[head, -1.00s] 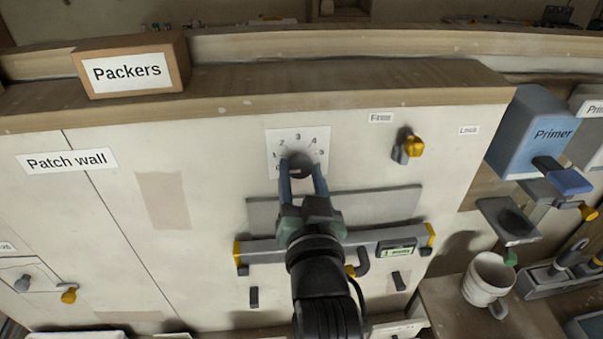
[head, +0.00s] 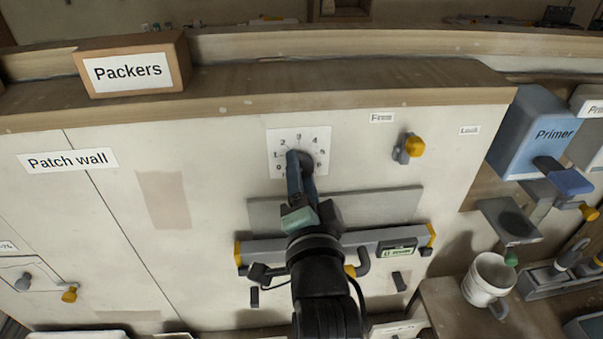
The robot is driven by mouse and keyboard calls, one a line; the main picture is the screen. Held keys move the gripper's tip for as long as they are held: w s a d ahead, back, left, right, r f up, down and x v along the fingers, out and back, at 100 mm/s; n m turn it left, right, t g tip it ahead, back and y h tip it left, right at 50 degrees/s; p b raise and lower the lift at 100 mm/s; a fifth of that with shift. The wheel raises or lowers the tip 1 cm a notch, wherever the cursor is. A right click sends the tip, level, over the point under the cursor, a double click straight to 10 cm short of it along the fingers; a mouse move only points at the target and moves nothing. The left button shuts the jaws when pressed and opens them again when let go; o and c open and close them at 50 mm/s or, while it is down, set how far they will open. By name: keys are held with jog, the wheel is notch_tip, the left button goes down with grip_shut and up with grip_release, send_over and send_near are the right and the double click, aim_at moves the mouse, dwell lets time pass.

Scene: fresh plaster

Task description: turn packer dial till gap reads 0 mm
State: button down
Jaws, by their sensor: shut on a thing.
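The packer dial (head: 307,160) is a dark round knob on a white numbered plate (head: 319,138) on the upright board. Numbers 1 to 5 show around it; the lower part is partly hidden by my fingers. My gripper (head: 301,161) reaches up from below, rolled so the fingers appear nearly one behind the other, and is shut on the dial. A grey level bar (head: 290,247) with yellow ends lies across the board below. Its small green readout (head: 398,252) seems to start with 0, but the text is too small to read surely.
A grey strip (head: 390,205) sits behind my gripper, above the bar. A yellow-tipped lever (head: 413,146) is at the right between "Free" and "Lock" labels. A "Packers" box (head: 183,72) stands on the ledge. A white mug (head: 483,283) and blue Primer box (head: 535,125) are at the right.

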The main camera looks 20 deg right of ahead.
jog(key=shift+m, duration=0.4)
jog(key=shift+c, duration=1.5)
grip_release()
jog(key=v, duration=1.3)
jog(key=shift+p, duration=0.45)
jog(key=shift+w+r, duration=0.1)
jog(key=shift+r, duration=0.05)
